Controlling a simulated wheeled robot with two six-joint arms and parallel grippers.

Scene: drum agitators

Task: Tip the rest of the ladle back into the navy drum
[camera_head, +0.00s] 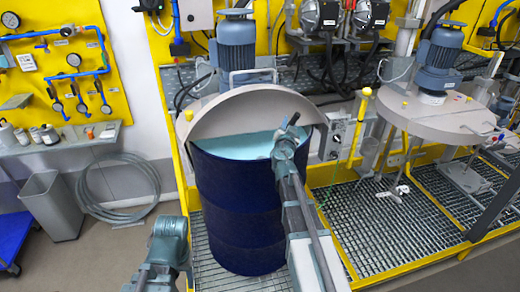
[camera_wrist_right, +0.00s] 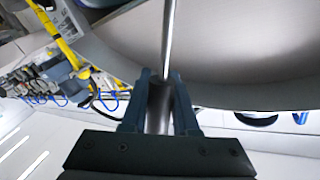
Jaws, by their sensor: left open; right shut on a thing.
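The navy drum (camera_head: 238,215) stands upright on a metal grating, with pale blue liquid (camera_head: 235,146) showing below its raised grey lid section. My right arm reaches from the lower right over the drum's right side. In the right wrist view, my right gripper (camera_wrist_right: 160,88) is shut on the dark grip of the ladle (camera_wrist_right: 168,42), whose thin metal handle runs up the picture. The ladle's bowl is not visible, so I cannot tell what it holds. My left gripper (camera_head: 168,232) is open, low and left of the drum; its fingers are hard to make out.
The grey lid (camera_head: 255,108) rises over the back of the drum opening, and a yellow rail (camera_head: 355,135) runs at its right. Another agitator lid with a motor (camera_head: 435,112) stands further right. A grey bin (camera_head: 52,205) and coiled hose (camera_head: 118,190) are at left.

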